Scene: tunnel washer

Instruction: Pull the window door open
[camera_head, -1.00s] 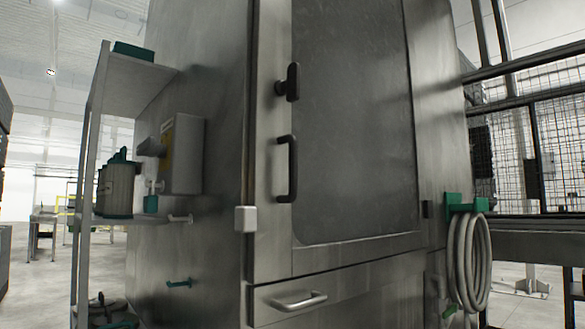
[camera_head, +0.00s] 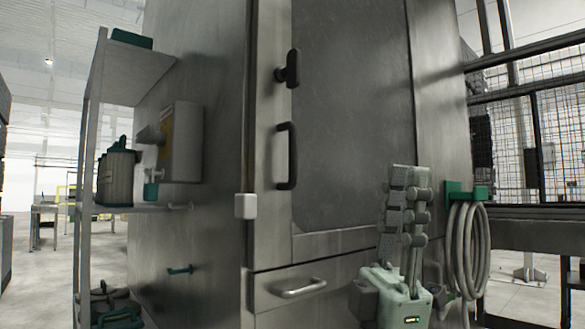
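The window door (camera_head: 355,120) is a tall metal door with a large grey pane on the machine's front, and it looks closed. A black vertical bar handle (camera_head: 291,157) sits at its left edge. A black latch knob (camera_head: 290,68) is above that handle.
A drawer-like panel with a silver handle (camera_head: 298,287) is below the door. A coiled grey hose (camera_head: 467,250) hangs on a green holder at the right. A shelf (camera_head: 125,70) and a control box (camera_head: 182,140) are at the left. Wire fencing stands far right.

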